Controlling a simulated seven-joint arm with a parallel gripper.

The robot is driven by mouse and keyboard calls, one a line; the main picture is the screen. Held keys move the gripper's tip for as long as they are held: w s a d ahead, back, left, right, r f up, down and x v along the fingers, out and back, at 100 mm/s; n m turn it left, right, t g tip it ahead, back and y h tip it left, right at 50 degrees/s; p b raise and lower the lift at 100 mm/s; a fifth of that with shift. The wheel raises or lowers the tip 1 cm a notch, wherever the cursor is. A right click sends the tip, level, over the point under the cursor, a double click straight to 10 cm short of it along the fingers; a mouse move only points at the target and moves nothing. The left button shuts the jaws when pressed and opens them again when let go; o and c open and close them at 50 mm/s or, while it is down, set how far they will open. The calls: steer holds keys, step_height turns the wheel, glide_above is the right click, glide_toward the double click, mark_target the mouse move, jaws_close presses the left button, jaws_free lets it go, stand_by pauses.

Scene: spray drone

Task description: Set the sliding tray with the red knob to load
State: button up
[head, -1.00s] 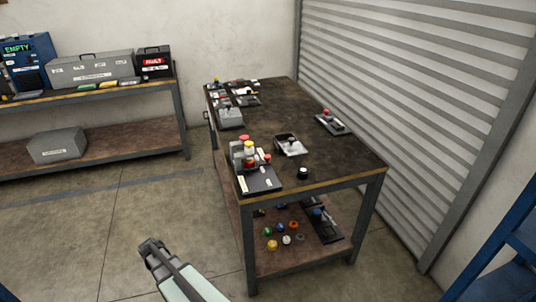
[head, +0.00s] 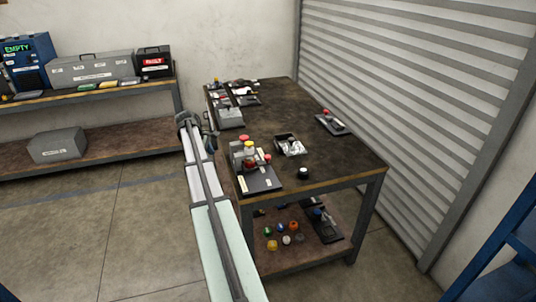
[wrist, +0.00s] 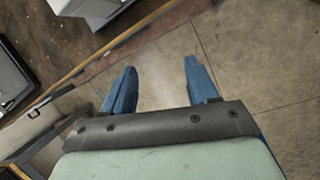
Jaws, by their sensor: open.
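A dark base with a red knob (head: 326,112) sits near the table's right edge in the head view. It looks like the sliding tray, but its markings are too small to read. My gripper (head: 203,134) is beside the table's left edge, across the tabletop from that base. In the wrist view my gripper (wrist: 160,70) has its two blue fingers apart with nothing between them, and floor shows behind them. I cannot make out the red knob in the wrist view.
The table (head: 330,165) holds a black-based unit with red and yellow caps (head: 260,178), a small metal tray (head: 290,146), a grey box (head: 230,118) and a black knob (head: 304,172). Its lower shelf holds several coloured knobs. The tabletop's right-centre is clear.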

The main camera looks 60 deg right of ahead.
steer(key=s+d+r, duration=0.8)
steer(key=d+r, duration=0.2)
steer(key=r, duration=0.1)
step_height(320, 180, up, 2)
steer(key=m+t+y, duration=0.2)
steer(key=m+y, duration=0.2)
glide_above(268, 156)
step_height(268, 156, down, 13)
steer(key=shift+f, duration=0.15)
jaws_close()
